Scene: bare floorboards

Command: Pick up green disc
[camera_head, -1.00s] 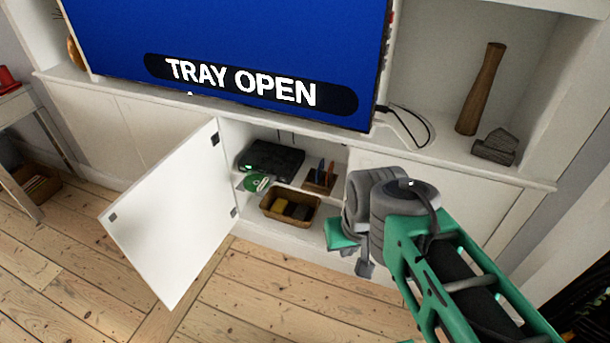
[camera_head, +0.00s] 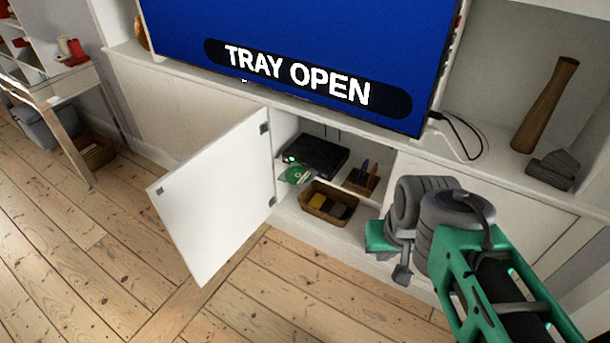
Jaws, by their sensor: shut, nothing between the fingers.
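The green disc (camera_head: 298,175) lies at the front of a black disc player (camera_head: 318,156), on its open tray, inside the open cabinet below the screen. Part of the disc is hard to make out at this size. My gripper (camera_head: 402,273) is at the lower right of the cabinet opening, in front of it and apart from the disc. It is shut and empty, partly hidden by my own wrist.
The white cabinet door (camera_head: 215,200) stands open to the left of the opening. A brown basket (camera_head: 327,204) and a small holder (camera_head: 361,179) sit near the player. The screen (camera_head: 300,50) reads "TRAY OPEN". The floor in front is clear.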

